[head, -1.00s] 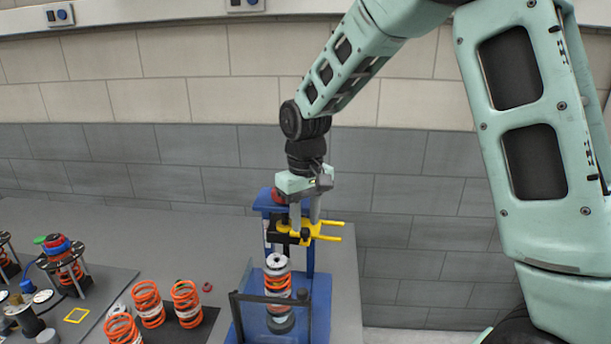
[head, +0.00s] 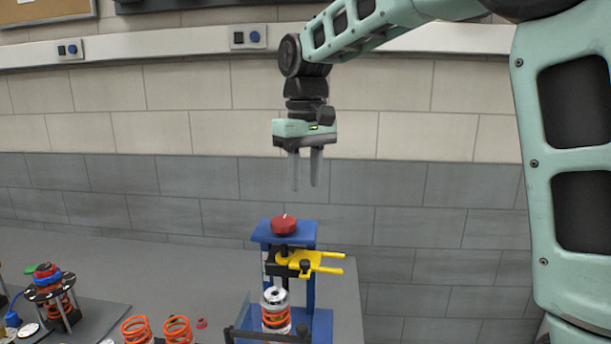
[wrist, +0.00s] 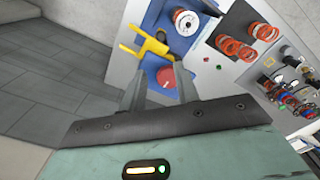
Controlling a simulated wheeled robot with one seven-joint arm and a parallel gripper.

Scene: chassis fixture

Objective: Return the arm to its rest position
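My gripper (head: 304,186) hangs in the air with its fingers pointing down, above the blue fixture (head: 325,318). Its fingers are apart with nothing between them; the wrist view also shows the open fingers (wrist: 160,68). Below the fingers is the red knob (head: 284,224) on top of the fixture, with a clear gap. The yellow fork (head: 322,262) sticks out to the right, under the knob. A spring unit with a silver top (head: 275,297) stands in the fixture below the fork. The wrist view shows the red knob (wrist: 166,78) and yellow fork (wrist: 150,44).
Orange springs (head: 177,329) stand left of the fixture, beside a small red ring (head: 201,323). An assembled spring unit (head: 50,290) stands farther left. The tiled wall (head: 420,210) is behind the bench. The air around my gripper looks clear.

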